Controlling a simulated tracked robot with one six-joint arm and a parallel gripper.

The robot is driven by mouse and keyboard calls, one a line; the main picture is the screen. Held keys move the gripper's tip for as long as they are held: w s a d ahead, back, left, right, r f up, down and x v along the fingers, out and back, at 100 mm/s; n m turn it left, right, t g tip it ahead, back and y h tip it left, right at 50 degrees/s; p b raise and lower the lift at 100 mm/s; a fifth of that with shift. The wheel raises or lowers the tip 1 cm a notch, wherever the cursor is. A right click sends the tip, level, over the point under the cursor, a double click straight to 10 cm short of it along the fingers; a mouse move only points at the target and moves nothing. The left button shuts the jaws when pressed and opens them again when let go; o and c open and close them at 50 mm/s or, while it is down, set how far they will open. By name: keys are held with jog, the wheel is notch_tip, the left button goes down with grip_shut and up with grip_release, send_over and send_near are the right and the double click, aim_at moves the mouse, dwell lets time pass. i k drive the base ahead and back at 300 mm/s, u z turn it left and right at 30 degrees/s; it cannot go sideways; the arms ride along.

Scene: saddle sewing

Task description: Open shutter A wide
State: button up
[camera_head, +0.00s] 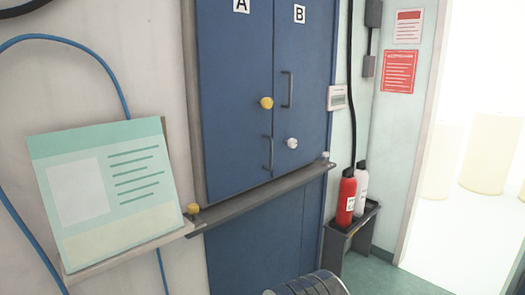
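Shutter A (235,80) is the left blue door panel, marked with a white "A" label near its top. It looks shut, flush with shutter B (305,60) on its right along a vertical seam. A yellow knob (266,103) sits on A near the seam. A dark bar handle (268,153) is below that knob, beside the seam. Shutter B has its own bar handle (287,90) and, lower down, a white knob (292,143). My gripper is not in view. A grey ribbed rounded part at the bottom edge may be mine.
A grey ledge (260,198) runs below the shutters, with a yellow knob (193,209) at its left end. A green-and-cream panel (110,190) leans at left. A red extinguisher (346,197) stands on a dark stand at right. A bright doorway is at far right.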

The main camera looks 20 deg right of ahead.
aim_at(235, 38)
jog(key=z, duration=0.05)
jog(key=i, duration=1)
jog(key=u, duration=0.05)
